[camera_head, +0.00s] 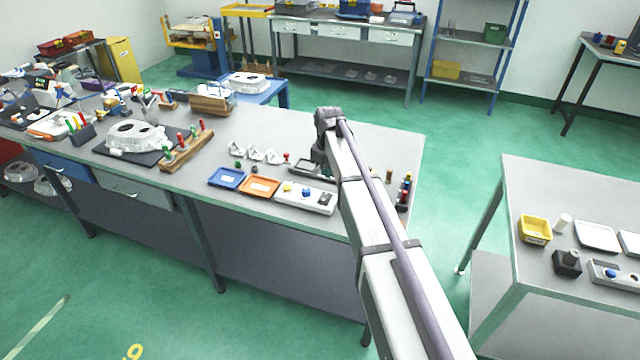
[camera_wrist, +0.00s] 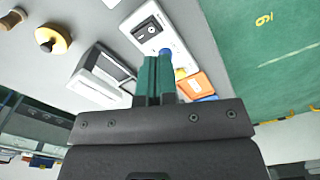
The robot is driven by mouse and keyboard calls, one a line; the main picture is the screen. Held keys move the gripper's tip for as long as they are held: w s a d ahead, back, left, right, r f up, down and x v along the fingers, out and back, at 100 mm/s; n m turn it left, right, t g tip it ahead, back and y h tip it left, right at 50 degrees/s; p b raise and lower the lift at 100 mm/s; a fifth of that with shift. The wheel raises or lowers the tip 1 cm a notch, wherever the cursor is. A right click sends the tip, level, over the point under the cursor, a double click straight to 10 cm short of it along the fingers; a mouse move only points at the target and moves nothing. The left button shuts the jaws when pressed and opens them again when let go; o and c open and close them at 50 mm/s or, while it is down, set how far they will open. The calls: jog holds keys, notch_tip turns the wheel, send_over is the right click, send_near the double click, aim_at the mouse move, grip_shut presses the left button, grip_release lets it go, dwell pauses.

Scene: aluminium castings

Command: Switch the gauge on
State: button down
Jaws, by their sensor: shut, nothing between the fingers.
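A white control box (camera_head: 306,196) stands near the front edge of the bench, with a yellow knob, a blue knob and a dark rocker switch (camera_head: 325,199). In the wrist view the rocker switch (camera_wrist: 146,30) is clear, on the box (camera_wrist: 174,43); I cannot read its position. A grey-white device with a dark panel (camera_wrist: 104,74) lies beside the box; I cannot tell which is the gauge. My gripper (camera_wrist: 156,57) is shut and empty, its green fingertips overlapping the blue knob's edge in the wrist view. I cannot tell contact. In the head view my arm partly hides the gripper.
An orange tray (camera_head: 259,187) and a blue tray (camera_head: 227,178) stand left of the box. Small white castings (camera_head: 254,153) lie behind them. A wooden rack with coloured handles (camera_head: 187,150) stands further left. In the wrist view a brass-coloured round part (camera_wrist: 53,38) lies left.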

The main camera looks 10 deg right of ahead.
aim_at(324, 199)
jog(key=w+n, duration=0.4)
jog(key=n, duration=0.1)
jog(key=shift+w+a, duration=0.1)
jog(key=shift+w, duration=0.2)
jog(key=shift+f+b, duration=0.1)
jog(key=shift+b, duration=0.2)
notch_tip(324, 199, down, 14)
jog(key=b, duration=1.4)
